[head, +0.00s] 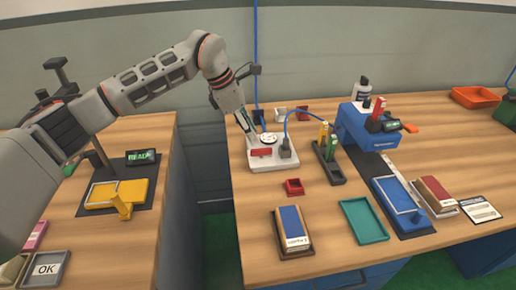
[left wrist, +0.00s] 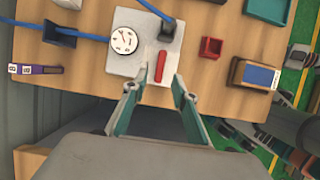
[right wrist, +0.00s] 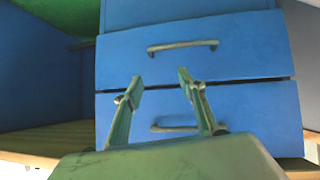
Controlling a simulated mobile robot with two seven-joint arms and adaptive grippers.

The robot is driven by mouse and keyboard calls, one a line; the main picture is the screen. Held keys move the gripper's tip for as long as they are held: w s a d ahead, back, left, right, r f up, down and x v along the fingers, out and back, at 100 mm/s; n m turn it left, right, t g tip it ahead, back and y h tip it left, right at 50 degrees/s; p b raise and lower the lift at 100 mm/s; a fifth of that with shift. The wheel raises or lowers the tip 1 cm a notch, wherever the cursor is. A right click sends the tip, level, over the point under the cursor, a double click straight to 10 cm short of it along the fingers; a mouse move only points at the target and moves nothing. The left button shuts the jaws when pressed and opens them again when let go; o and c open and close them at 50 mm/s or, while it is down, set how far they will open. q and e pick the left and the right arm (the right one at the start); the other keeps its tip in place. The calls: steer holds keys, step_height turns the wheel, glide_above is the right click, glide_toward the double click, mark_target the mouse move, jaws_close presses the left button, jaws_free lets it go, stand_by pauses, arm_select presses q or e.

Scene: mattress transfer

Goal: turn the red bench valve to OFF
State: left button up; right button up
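The red bench valve handle (head: 261,152) is a short bar on a white base plate (head: 286,163), beside a round white gauge (head: 267,138). In the left wrist view the red handle (left wrist: 161,66) lies lengthwise, pointing away from my gripper, near the plate's edge. My left gripper (left wrist: 155,82) is open; its fingertips show to either side of the handle's near end. Whether they touch it or hover above it I cannot tell. In the head view my left arm reaches down behind the plate. My right gripper (right wrist: 160,77) is open and empty, facing blue drawers. No OFF marking is legible.
A small red box (head: 294,186) and a dark rack (head: 329,163) stand close by. Blue drawers with handles (right wrist: 183,46) face my right gripper.

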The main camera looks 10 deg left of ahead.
mark_target(261, 149)
arm_select(q)
steer(key=b+x, duration=0.3)
steer(key=x, duration=0.3)
steer(key=shift+s, duration=0.15)
steer(key=shift+d+f+b, duration=0.2)
steer(key=shift+f+b, duration=0.1)
steer(key=shift+f, duration=0.1)
arm_select(e)
steer(key=shift+w+d+f, duration=0.3)
steer(key=shift+d+f, duration=0.05)
steer(key=shift+f, duration=0.25)
steer(key=shift+w+d+f, duration=0.25)
steer(key=shift+d+f, duration=0.05)
steer(key=shift+f, duration=0.3)
arm_select(q)
steer(key=shift+r, duration=0.1)
arm_select(e)
steer(key=shift+s, duration=0.1)
arm_select(q)
jaws_close()
